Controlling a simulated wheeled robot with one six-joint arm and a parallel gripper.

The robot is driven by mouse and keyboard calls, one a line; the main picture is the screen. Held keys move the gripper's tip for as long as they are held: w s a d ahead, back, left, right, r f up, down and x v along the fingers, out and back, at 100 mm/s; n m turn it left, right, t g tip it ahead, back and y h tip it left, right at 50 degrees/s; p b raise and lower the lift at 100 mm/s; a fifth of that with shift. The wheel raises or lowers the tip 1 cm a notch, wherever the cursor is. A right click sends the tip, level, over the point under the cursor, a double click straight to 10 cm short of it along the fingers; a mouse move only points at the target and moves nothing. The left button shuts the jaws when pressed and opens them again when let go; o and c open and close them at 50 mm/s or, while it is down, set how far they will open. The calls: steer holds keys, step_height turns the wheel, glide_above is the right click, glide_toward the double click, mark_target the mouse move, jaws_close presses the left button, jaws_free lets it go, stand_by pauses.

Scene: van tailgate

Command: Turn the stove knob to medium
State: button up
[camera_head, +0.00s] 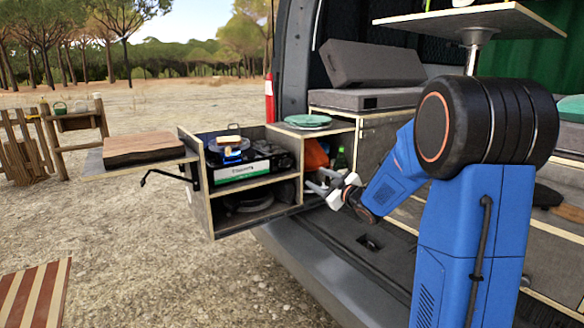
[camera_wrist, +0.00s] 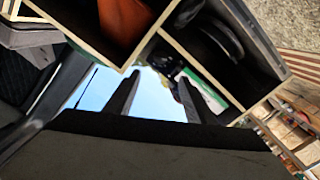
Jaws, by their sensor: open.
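The camp stove (camera_head: 243,171) sits in the upper compartment of the pull-out kitchen unit, its green-and-white front facing out. A blue item and a small light board are on top of it. I cannot make out the knob or its setting. In the wrist view, a tilted green-and-white panel, which looks like the stove front (camera_wrist: 204,91), shows beyond the fingers. My gripper (camera_head: 326,183) is open and empty, in front of the unit's right side, to the right of the stove and apart from it. Its two dark fingers (camera_wrist: 153,95) are spread in the wrist view.
An orange bag (camera_head: 316,155) and a green bottle (camera_head: 341,160) stand in the right compartment. Teal plates (camera_head: 307,121) lie above. Dark cookware (camera_head: 247,203) sits on the lower shelf. A wooden board (camera_head: 143,148) rests on the left side shelf. Gravel ground in front of the unit is clear.

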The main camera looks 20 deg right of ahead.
mark_target(290, 165)
steer(key=x, duration=1.7)
steer(key=shift+w+a+r, duration=0.15)
steer(key=shift+w, duration=0.2)
steer(key=c, duration=1)
